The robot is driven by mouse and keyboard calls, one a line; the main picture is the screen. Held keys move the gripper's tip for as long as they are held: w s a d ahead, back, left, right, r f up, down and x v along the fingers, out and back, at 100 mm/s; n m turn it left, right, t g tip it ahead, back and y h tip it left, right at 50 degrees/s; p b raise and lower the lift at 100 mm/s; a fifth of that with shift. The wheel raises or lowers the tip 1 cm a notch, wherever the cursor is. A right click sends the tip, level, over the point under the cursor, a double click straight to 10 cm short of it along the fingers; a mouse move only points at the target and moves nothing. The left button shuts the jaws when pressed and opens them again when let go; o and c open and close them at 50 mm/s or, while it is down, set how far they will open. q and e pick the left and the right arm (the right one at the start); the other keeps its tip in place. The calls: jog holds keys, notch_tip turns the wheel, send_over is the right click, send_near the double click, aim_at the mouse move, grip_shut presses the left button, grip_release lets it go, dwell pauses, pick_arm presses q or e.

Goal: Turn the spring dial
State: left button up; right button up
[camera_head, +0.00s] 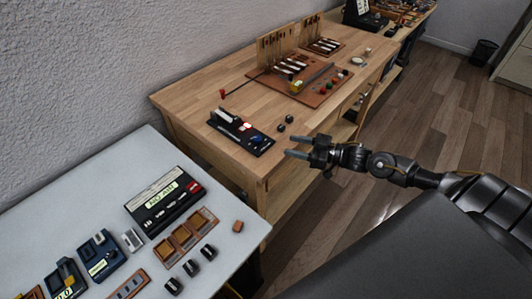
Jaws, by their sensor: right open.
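My right gripper (290,146) comes in from the right and is open. Its two fingers point left over the front edge of the wooden workbench (190,92), with nothing seen between them. Just left of it on the bench lies a black board (226,131) with white and red parts and a blue piece (257,139) at its right end. Two small dark round knobs (282,127) sit beside the board, close to the fingertips. I cannot tell which part is the spring dial. My left gripper is not in view.
A brown board (318,92) with colored buttons and upright wooden pieces stands farther back on the bench. A pale table (60,195) at lower left holds a labelled black box (164,200), brown trays and small devices. A bin (483,52) stands on the floor.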

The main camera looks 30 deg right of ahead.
aim_at(264, 144)
jog(key=shift+s+f+b, duration=0.15)
jog(key=shift+f+b, duration=0.15)
jog(key=shift+f, duration=0.15)
jog(key=shift+r+y, duration=0.3)
jog(key=shift+w+a, duration=0.2)
jog(key=shift+w, duration=0.1)
pick_arm(q)
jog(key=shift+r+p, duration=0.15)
jog(key=shift+p, duration=0.95)
pick_arm(e)
jog(key=x, duration=1)
jog(key=shift+c, duration=0.2)
